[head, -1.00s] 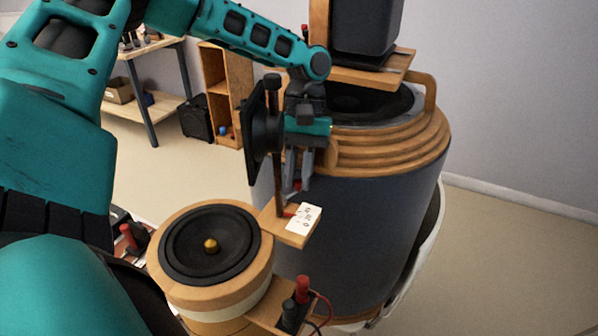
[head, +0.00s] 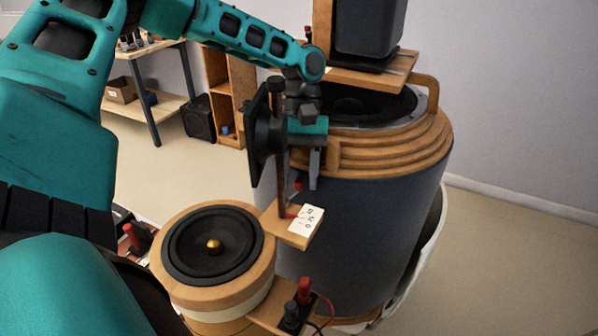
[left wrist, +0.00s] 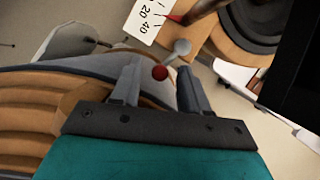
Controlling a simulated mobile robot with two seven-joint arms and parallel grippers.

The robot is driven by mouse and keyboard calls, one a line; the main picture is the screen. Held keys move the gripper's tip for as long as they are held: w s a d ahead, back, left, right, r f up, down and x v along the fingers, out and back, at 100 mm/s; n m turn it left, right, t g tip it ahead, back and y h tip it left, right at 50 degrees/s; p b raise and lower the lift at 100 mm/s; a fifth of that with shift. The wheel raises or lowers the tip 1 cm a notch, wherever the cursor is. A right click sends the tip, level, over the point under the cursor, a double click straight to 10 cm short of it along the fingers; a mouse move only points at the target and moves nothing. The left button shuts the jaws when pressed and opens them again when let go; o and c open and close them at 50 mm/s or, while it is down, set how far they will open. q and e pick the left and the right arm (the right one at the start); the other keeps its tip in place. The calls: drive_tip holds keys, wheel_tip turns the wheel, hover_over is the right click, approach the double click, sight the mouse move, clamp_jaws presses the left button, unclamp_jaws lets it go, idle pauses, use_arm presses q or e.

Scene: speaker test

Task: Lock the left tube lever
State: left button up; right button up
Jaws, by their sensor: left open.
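A short metal lever with a red ball end (left wrist: 160,73) shows in the left wrist view, running from a grey round knob (left wrist: 182,47). The red ball lies in the picture between the tips of my left gripper (left wrist: 158,82), which is open and holds nothing. In the head view the left gripper (head: 305,176) points down in front of the big dark drum, and the small red ball (head: 298,185) shows at its fingertips. I cannot tell whether a finger touches the lever. My right gripper is not in view.
A brown upright post (head: 282,190) stands close left of the fingers, beside a white number card (head: 307,219). A round wooden speaker (head: 213,245) is at lower left. The large ringed drum (head: 360,230) stands close behind the gripper. Red and black terminals (head: 298,302) sit below.

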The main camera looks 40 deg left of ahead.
use_arm(q)
drive_tip(key=v, duration=1.3)
drive_tip(key=shift+f, duration=0.1)
drive_tip(key=shift+c, duration=0.4)
